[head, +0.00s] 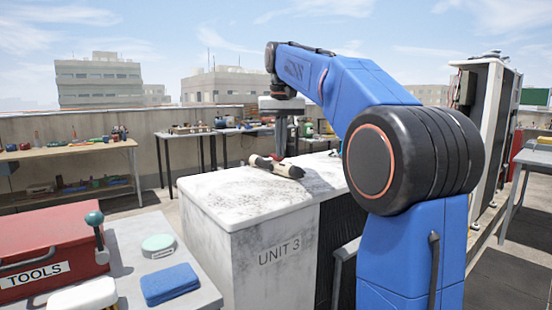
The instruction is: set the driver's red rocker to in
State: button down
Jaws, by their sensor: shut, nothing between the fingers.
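The driver (277,166) lies on the white top of the condenser marked UNIT 3 (222,187). It looks like a short dark and beige cylinder lying on its side. Its red rocker is too small to make out, so its setting cannot be told. My gripper (281,150) points down just above and behind the driver. Its fingers are shut and empty. The fingertips partly merge with the driver in this view, and I cannot tell whether they touch it.
A grey table (205,296) at front left holds a red toolbox (45,245), a blue cloth (170,284) and a pale green round item (159,245). Workbenches with small items stand along the back wall. An open cabinet (487,125) stands at right. The condenser's left top is clear.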

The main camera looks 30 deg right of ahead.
jog(key=shift+r, duration=0.1)
notch_tip(320, 180, up, 7)
dwell(0.9)
dwell(0.4)
